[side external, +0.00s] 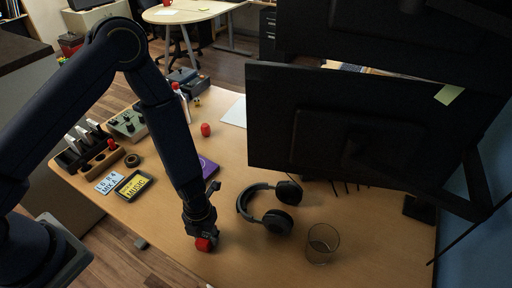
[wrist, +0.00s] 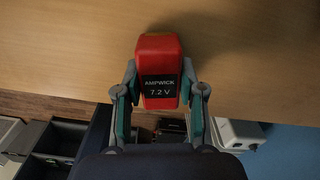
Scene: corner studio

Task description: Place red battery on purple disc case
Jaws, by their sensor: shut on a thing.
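The red battery (wrist: 160,58) has a black label reading "AMPWICK 7.2 V". My gripper (wrist: 160,90) is shut on it, one finger on each side, in the wrist view. In the side view the battery (side external: 204,244) shows below my gripper (side external: 203,234), near the desk's front edge. I cannot tell whether it touches the desk. The purple disc case (side external: 209,168) lies flat on the desk behind my gripper, partly hidden by my arm. Its visible top looks bare.
Black headphones (side external: 272,208) and a clear glass (side external: 322,243) stand right of my gripper. Large monitors (side external: 340,130) overhang the right side.

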